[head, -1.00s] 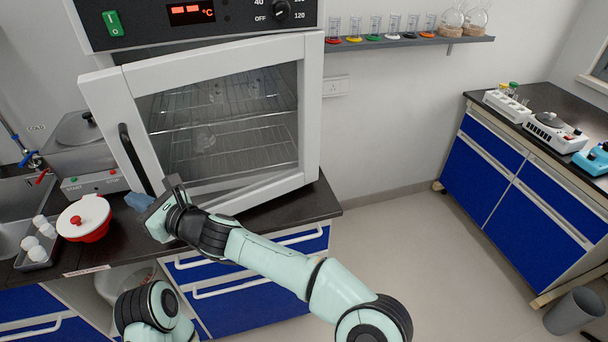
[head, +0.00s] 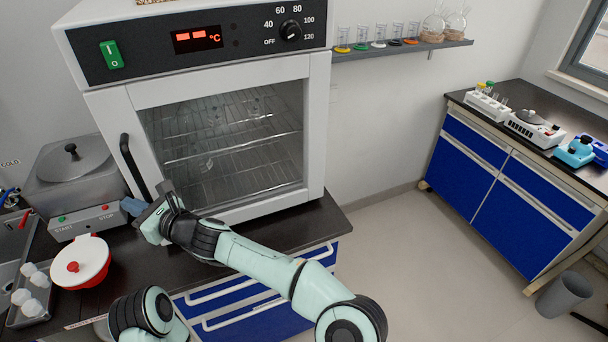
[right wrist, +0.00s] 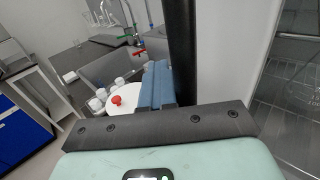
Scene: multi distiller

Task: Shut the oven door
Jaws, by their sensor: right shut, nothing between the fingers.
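The oven (head: 200,45) is a white box with a black control panel. Its door (head: 318,130) has a white frame and a glass window, and it looks flush or nearly flush with the oven front. Any thin gap at its left edge cannot be made out. The black upright handle (head: 133,165) is on the door's left side; it also shows in the right wrist view (right wrist: 183,50). My right gripper (head: 132,207) is shut and empty, its blue fingers (right wrist: 157,86) close to the handle's lower end at the door's lower left. Contact cannot be told. My left gripper is out of view.
A red pot with a white lid (head: 80,262) stands close to the left of my right gripper. Behind it is a grey lidded bath (head: 75,170). A tray with white pieces (head: 28,310) lies at far left. The floor (head: 420,260) to the right is open.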

